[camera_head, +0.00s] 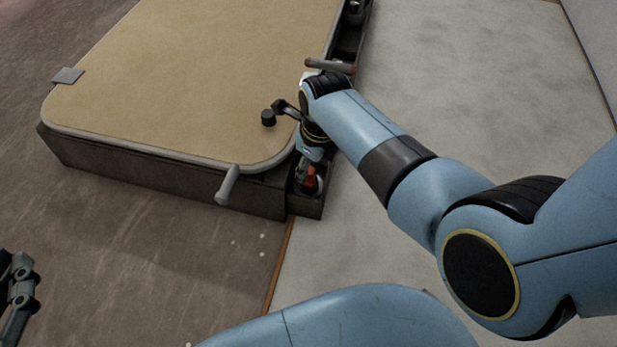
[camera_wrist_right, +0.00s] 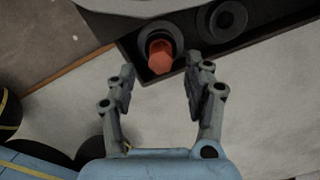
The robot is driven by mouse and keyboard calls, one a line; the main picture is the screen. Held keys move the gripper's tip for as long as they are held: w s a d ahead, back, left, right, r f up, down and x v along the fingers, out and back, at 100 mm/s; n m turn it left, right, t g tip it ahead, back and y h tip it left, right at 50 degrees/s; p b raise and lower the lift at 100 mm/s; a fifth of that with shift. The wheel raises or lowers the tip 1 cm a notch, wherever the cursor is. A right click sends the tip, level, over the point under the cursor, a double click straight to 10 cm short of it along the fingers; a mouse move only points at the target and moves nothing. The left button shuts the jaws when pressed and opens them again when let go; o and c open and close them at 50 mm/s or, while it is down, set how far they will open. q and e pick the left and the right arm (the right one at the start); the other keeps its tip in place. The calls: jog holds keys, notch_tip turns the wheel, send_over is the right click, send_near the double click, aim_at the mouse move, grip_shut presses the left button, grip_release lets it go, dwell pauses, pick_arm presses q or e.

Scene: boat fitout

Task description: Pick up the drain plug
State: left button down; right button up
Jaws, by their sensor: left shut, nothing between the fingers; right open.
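The drain plug looks like an orange-red faceted piece (camera_wrist_right: 160,57) standing in a dark round seat in the dark tray, in the right wrist view. In the head view its red (camera_head: 310,181) shows at the near end of the tray. My right gripper (camera_wrist_right: 159,82) is open, its two fingers apart, with the plug just beyond and between the fingertips. I cannot see it touching the plug. In the head view my right wrist hides most of that gripper. My left gripper (camera_head: 20,285) is shut and empty at the lower left edge, far from the plug.
A tan-topped panel (camera_head: 190,70) with a dark side lies left of the tray, with a grey cylinder (camera_head: 228,186) at its near edge. Another dark round piece (camera_wrist_right: 229,18) sits beside the plug. A reddish-grey bar (camera_head: 331,66) lies behind my wrist. Pale floor (camera_head: 470,80) is clear.

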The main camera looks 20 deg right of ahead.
aim_at(309, 172)
jog(key=shift+w+a+f+b, duration=0.1)
jog(key=shift+w+f+b, duration=0.05)
jog(key=shift+f+b, duration=0.4)
jog(key=shift+w+a+f+b, duration=0.1)
jog(key=shift+f+b, duration=0.35)
jog(key=shift+f, duration=0.05)
jog(key=shift+f+b, duration=0.8)
jog(key=shift+b, duration=0.05)
jog(key=shift+w, duration=0.1)
pick_arm(q)
jog(key=w+d+r+m+t+h, duration=0.1)
jog(key=r+t, duration=0.4)
jog(key=r, duration=0.7)
jog(key=w+d+r+m+t+h, duration=0.2)
jog(key=r+m+t+h, duration=0.2)
jog(key=r, duration=0.8)
jog(key=shift+w+t+h, duration=0.25)
jog(key=shift+t+h, duration=0.75)
pick_arm(e)
grip_shut()
